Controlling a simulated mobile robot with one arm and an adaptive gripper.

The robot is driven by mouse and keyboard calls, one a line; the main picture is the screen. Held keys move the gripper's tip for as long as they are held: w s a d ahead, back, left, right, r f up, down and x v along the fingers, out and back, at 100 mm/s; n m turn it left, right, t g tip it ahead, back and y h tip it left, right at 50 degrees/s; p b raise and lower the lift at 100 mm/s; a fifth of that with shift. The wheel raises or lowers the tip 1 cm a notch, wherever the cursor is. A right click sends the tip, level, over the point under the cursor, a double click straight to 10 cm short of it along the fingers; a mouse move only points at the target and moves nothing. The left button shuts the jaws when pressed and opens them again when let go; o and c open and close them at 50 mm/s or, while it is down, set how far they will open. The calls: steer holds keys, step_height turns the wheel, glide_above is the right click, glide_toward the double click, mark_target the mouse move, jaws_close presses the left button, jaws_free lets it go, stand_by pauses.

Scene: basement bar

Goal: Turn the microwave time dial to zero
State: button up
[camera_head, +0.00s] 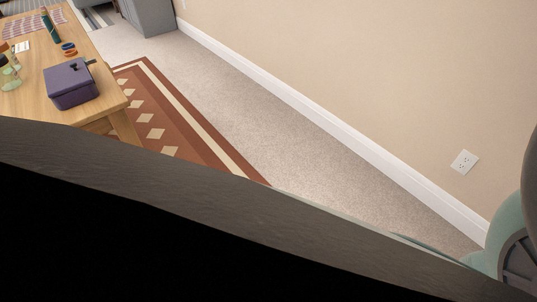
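No microwave and no time dial can be made out in the head view. My gripper is not in view, so I cannot tell its state or what it is near. A large dark grey and black surface (200,215) fills the lower part of the picture, very close to the camera, and hides what lies behind it. I cannot tell what it is.
A wooden table (28,95) at upper left carries a purple box (72,84) with a small black part on top, a dark green bottle (49,27) and other small items. A patterned rug (165,112) lies beside it. Bare carpet (255,135) runs along the beige wall (380,65).

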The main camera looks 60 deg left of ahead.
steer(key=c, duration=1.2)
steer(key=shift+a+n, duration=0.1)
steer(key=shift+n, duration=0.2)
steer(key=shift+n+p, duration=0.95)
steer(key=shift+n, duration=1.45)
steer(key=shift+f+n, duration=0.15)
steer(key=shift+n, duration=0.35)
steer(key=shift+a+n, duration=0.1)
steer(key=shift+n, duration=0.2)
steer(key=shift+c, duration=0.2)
